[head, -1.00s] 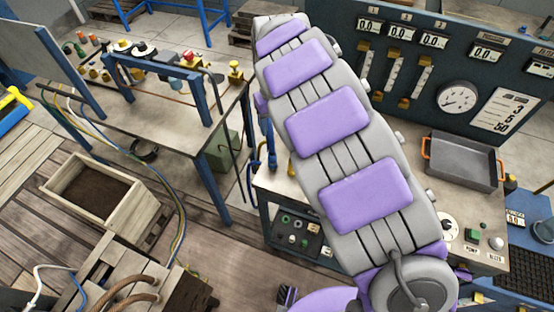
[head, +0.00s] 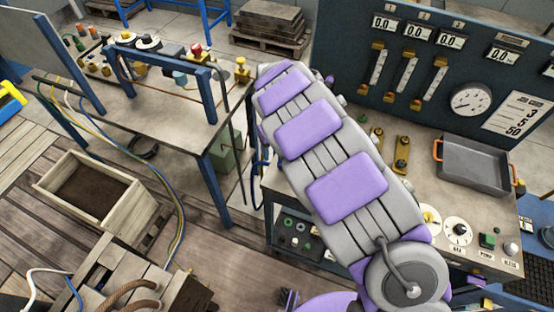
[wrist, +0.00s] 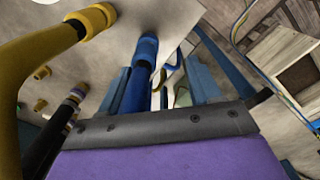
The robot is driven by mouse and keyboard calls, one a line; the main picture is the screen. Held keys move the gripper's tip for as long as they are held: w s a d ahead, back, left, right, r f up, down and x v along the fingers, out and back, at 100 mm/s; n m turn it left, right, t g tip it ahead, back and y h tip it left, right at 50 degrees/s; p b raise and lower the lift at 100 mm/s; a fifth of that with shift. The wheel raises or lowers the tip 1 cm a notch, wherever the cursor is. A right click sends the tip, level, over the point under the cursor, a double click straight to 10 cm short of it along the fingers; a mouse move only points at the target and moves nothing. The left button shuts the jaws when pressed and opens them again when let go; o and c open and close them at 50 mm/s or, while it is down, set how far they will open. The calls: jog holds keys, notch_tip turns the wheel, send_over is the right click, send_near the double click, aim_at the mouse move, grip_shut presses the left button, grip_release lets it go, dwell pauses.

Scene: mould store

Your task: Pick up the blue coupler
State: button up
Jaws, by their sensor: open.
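The blue coupler (wrist: 147,48) is a blue cylinder at upper centre in the wrist view, with a dark blue length below it running toward my palm. My gripper (wrist: 158,72) is open, with one blue-grey finger on each side of this blue piece. It appears nearer the left finger, and I cannot tell whether they touch. In the head view, my arm hides the gripper. A blue hose-like piece (head: 259,168) shows beside the arm near the bench edge; I cannot tell whether it is the coupler.
In the wrist view, a yellow coupler (wrist: 92,21) and a dark hose (wrist: 52,130) are close on the left. In the head view, a grey tray (head: 474,166) sits on the right bench, and a workbench (head: 165,133) stands left. A wooden box (head: 118,215) is on the floor.

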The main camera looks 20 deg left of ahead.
jog(key=d+f, duration=0.1)
jog(key=d+f+b, duration=0.1)
jog(key=d+f, duration=0.1)
jog(key=shift+w+f, duration=0.2)
jog(key=shift+f, duration=0.1)
jog(key=shift+d, duration=0.2)
jog(key=a, duration=0.2)
jog(key=shift+a+f, duration=0.25)
jog(key=shift+a, duration=0.05)
jog(key=c, duration=0.4)
jog(key=shift+c, duration=0.7)
jog(key=shift+d+r, duration=0.25)
jog(key=shift+d, duration=0.5)
jog(key=c, duration=0.5)
jog(key=shift+c, duration=0.5)
jog(key=shift+a+f, duration=0.1)
jog(key=shift+a, duration=0.15)
grip_shut()
